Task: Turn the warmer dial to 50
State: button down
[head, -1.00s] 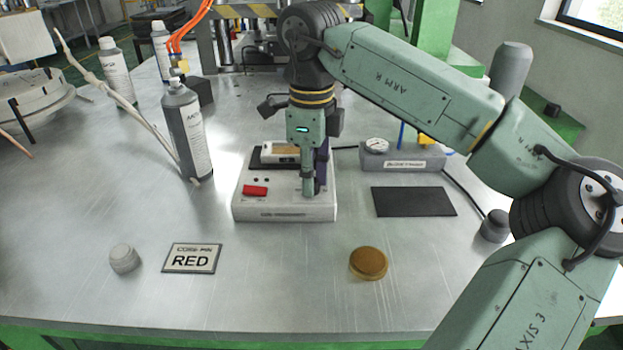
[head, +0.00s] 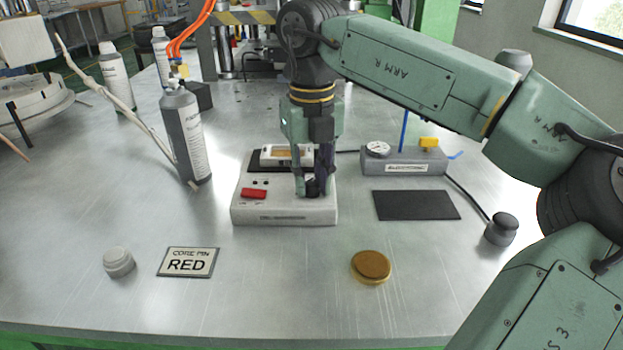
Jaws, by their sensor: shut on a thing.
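The warmer (head: 284,215) is a pale box in the middle of the table, with a red switch (head: 254,193) on the left of its top. My gripper (head: 312,188) points down over the right part of the warmer's top. Its fingers are shut on a dark dial (head: 312,187) between them. The fingers hide most of the dial, and I cannot read its scale or setting.
A grey unit with a gauge (head: 403,160) and a dark mat (head: 416,205) are to the right. A grey bottle (head: 187,135) stands left. A RED card (head: 188,263), a grey knob-like piece (head: 118,262) and a round amber disc (head: 371,266) lie in front, with bare table between them.

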aim_at(312, 182)
jog(key=shift+m, duration=0.6)
jog(key=c, duration=1.4)
grip_release()
jog(key=shift+o, duration=0.2)
jog(key=shift+r, duration=3.8)
